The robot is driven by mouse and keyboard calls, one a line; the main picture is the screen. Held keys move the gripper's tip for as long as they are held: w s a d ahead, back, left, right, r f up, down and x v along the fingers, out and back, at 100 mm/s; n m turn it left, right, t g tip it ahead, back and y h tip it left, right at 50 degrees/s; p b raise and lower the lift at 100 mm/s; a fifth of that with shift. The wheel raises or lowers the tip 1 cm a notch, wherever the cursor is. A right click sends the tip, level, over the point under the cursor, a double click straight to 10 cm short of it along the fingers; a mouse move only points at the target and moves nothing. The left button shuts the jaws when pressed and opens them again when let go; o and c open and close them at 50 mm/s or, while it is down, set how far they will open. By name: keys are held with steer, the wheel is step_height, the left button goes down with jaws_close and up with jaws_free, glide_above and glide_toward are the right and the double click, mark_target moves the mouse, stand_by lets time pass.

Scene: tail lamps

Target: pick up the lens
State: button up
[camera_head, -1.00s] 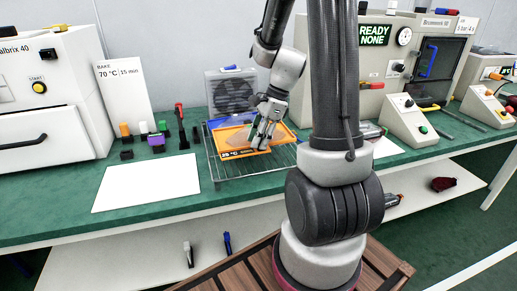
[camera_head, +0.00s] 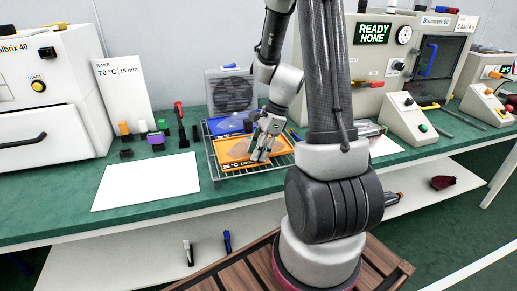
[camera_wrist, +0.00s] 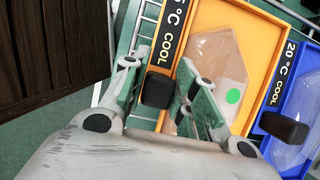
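A clear lens (camera_wrist: 212,55) with a green dot lies in an orange tray (camera_wrist: 258,28), labelled COOL, in the wrist view. In the head view the lens (camera_head: 238,148) and orange tray (camera_head: 230,165) are on the wire rack, partly hidden by my gripper (camera_head: 264,150). My gripper (camera_wrist: 165,90) has its fingers apart, one on each side of the orange tray's black handle (camera_wrist: 158,90). The right finger overlaps the tray's near end and part of the lens from this view. No firm grip on the handle shows.
A blue tray (camera_head: 228,125) with another clear piece (camera_wrist: 303,105) is beside the orange one. A fan box (camera_head: 232,90) stands behind the wire rack (camera_head: 214,173). A white sheet (camera_head: 147,182) lies left on the green bench, with small coloured clamps behind it.

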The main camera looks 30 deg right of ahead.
steer(key=o, duration=0.3)
steer(key=shift+r, duration=0.15)
